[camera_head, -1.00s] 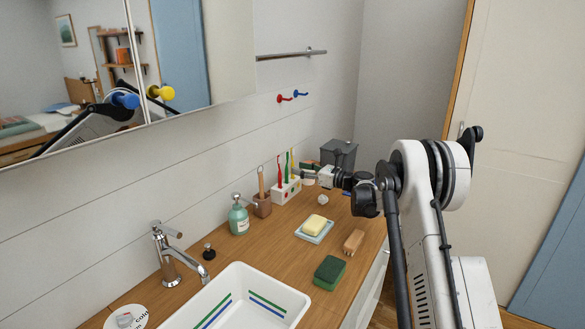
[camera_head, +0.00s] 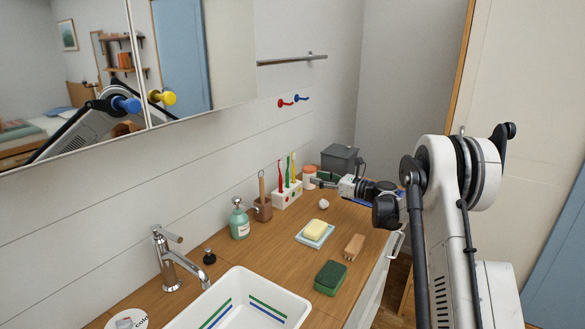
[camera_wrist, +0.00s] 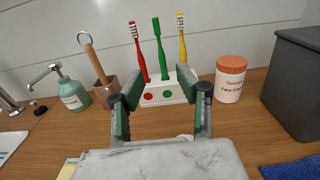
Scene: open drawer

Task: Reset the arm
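My gripper (camera_head: 322,183) is at the far end of the wooden counter, low above it, beside the toothbrush holder. In the wrist view my gripper (camera_wrist: 161,97) has its two green-lined fingers spread apart, with nothing held between them. Beyond the fingers stands the white toothbrush holder (camera_wrist: 166,91) with red, green and yellow brushes. My arm comes in from the right of the head view, bent at the elbow. A white drawer front with a handle (camera_head: 397,243) shows below the counter's right edge.
An orange-lidded jar (camera_wrist: 231,78) and a grey bin (camera_wrist: 293,85) stand right of the holder. A soap bottle (camera_head: 239,222), soap dish (camera_head: 304,238), brush (camera_head: 354,246), green sponge (camera_head: 331,278) and faucet (camera_head: 166,257) are on the counter. A blue cloth (camera_wrist: 292,169) lies at lower right.

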